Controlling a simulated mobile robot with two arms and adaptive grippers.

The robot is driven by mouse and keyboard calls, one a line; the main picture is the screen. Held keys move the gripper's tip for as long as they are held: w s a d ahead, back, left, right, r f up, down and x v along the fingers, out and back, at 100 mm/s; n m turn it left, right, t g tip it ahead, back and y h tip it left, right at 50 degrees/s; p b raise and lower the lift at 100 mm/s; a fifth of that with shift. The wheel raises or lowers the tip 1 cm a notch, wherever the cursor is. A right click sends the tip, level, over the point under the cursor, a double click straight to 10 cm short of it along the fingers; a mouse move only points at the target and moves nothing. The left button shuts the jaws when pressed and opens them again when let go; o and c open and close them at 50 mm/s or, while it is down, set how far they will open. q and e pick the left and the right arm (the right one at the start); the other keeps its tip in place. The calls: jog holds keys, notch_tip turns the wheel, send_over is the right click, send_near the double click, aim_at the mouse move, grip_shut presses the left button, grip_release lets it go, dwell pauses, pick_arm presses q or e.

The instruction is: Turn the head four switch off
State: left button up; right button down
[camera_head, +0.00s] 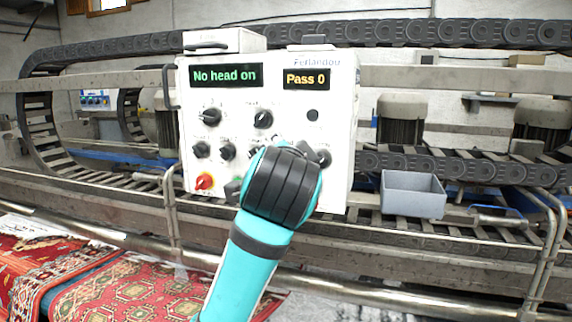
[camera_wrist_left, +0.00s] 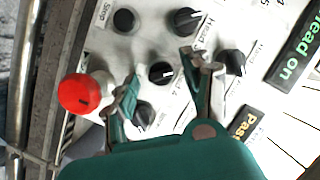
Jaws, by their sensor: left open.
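The white control panel (camera_head: 270,75) stands upright, with green text "No head on" on one display (camera_head: 226,75) and "Pass 0" on another (camera_head: 306,78). In the left wrist view, my left gripper (camera_wrist_left: 160,68) is open, its fingertips on either side of a black knob (camera_wrist_left: 161,72). A partly hidden label ending in 4 is beside this knob, which seems to be the head four switch. Contact with the fingers cannot be told. In the head view, my left arm's wrist covers the panel's lower middle and hides most of the gripper. My right gripper is not in view.
Other black knobs (camera_wrist_left: 187,20) (camera_wrist_left: 235,62) (camera_wrist_left: 145,113) sit close around the fingers. A red knob (camera_wrist_left: 85,92) juts out beside the left finger. A grey open bin (camera_head: 413,202) is right of the panel. Metal rails (camera_head: 120,215) run below, with patterned rugs (camera_head: 125,290) in front.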

pick_arm(q)
jog(key=s+r, duration=0.1)
jog(key=s, duration=1)
jog(key=shift+s+r, duration=0.2)
jog(key=shift+r, duration=0.2)
jog(key=shift+a, duration=0.15)
